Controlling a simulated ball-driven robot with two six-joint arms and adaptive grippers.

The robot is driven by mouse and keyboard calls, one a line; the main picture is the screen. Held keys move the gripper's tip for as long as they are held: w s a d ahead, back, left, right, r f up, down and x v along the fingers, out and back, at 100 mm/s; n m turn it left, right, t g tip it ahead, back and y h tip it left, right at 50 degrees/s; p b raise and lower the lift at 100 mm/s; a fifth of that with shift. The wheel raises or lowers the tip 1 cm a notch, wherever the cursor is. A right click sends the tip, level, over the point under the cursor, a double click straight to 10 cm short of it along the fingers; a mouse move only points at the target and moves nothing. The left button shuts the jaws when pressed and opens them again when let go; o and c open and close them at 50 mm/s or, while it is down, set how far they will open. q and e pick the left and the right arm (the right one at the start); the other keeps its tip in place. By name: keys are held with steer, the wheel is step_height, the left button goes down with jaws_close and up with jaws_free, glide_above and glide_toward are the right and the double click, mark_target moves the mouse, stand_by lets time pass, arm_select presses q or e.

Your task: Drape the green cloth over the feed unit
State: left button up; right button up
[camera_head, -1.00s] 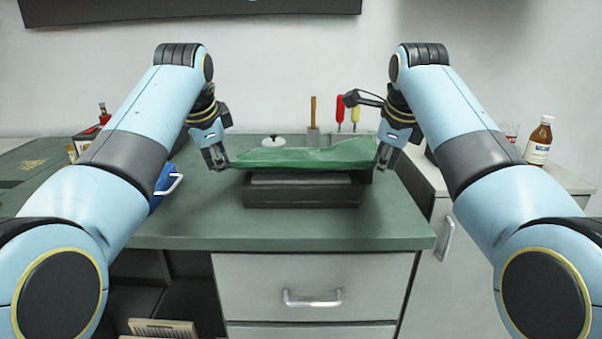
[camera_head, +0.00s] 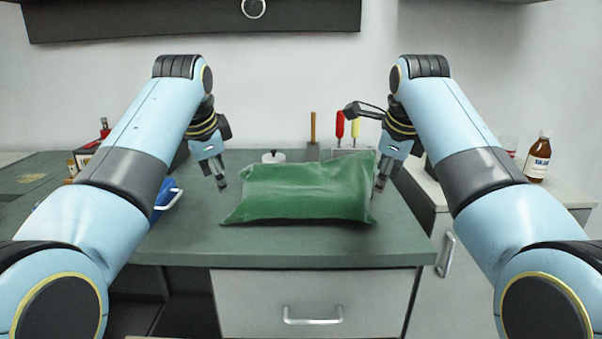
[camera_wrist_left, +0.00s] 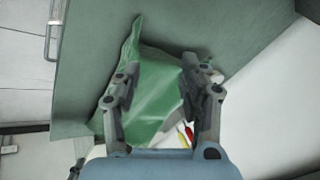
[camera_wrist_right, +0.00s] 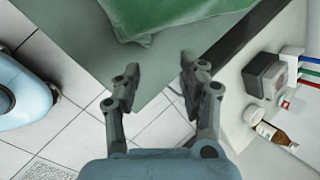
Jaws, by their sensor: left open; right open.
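The green cloth (camera_head: 305,190) lies draped over the feed unit on the green worktop, with its front edge hanging down to the worktop. The feed unit is hidden under the cloth; only its boxy shape shows through. My left gripper (camera_head: 221,184) is open and empty just left of the cloth. In the left wrist view the cloth (camera_wrist_left: 155,95) shows behind the open fingers (camera_wrist_left: 160,85). My right gripper (camera_head: 380,186) is open beside the cloth's right edge. In the right wrist view the cloth (camera_wrist_right: 165,15) lies beyond the open, empty fingers (camera_wrist_right: 160,75).
A blue object (camera_head: 166,197) lies left of my left gripper. A brown bottle (camera_head: 538,157) stands on the white cabinet at right. The worktop in front of the cloth is clear.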

arm_select(q)
steer(key=s+v, duration=0.1)
steer(key=v, duration=0.8)
arm_select(e)
steer(key=s+v, duration=0.1)
steer(key=v, duration=0.8)
arm_select(q)
steer(key=shift+s, duration=0.1)
arm_select(e)
steer(key=shift+s, duration=0.1)
